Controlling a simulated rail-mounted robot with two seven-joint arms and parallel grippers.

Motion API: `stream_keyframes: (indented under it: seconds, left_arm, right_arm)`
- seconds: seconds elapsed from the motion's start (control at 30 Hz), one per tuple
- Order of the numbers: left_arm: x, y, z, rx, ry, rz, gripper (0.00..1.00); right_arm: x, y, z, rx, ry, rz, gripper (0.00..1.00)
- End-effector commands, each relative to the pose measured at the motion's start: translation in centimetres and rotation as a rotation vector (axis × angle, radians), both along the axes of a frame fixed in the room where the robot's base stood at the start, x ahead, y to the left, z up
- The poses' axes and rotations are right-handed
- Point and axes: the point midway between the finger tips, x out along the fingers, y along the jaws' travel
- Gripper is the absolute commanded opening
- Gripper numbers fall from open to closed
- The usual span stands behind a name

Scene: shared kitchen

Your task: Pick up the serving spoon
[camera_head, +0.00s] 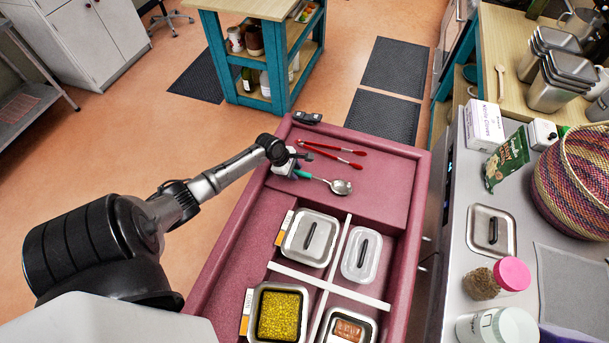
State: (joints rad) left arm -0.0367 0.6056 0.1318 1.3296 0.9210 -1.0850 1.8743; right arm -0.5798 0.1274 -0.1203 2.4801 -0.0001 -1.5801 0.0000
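The serving spoon (341,187) lies on the pink top of the cart (377,199), with its metal bowl to the right and its green handle to the left. My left gripper (299,166) is low over the cart top at the handle end of the spoon. Its fingers are small and partly merge with the handle, so I cannot tell whether they are open, shut or touching it. My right gripper is not in view.
Red-handled tongs (332,152) lie just beyond the spoon. A small black object (307,117) sits at the cart's far edge. Nearer are lidded containers (310,238) and a yellow-filled pan (279,315). A crowded counter (483,165) stands at right.

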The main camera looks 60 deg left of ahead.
Motion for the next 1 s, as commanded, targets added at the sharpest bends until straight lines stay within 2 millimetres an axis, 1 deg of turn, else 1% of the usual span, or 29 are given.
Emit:
stream_keyframes:
  seconds: [0.07,0.4,0.67,0.77,0.87,0.97,1.0]
  left_arm:
    - [0.0,0.0,0.0,0.0,0.0,0.0,0.33]
    - [0.0,0.0,0.0,0.0,0.0,0.0,0.0]
    - [0.0,0.0,0.1,-0.001,-0.001,0.0,0.0]
    - [0.0,0.0,0.4,0.0,-0.001,-0.001,0.0]
    - [0.0,0.0,1.1,0.0,-0.001,-0.001,0.0]
    - [0.1,0.0,2.5,0.0,-0.003,-0.001,0.0]
    - [0.1,0.0,3.2,0.0,-0.003,-0.001,0.0]
  right_arm:
    - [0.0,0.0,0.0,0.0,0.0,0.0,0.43]
    - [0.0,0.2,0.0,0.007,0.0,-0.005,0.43]
    - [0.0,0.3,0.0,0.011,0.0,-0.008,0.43]
    - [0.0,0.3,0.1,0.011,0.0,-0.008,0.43]
    - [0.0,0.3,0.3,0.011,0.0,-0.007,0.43]
    - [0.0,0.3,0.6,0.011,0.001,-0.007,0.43]
    - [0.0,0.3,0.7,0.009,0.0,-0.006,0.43]
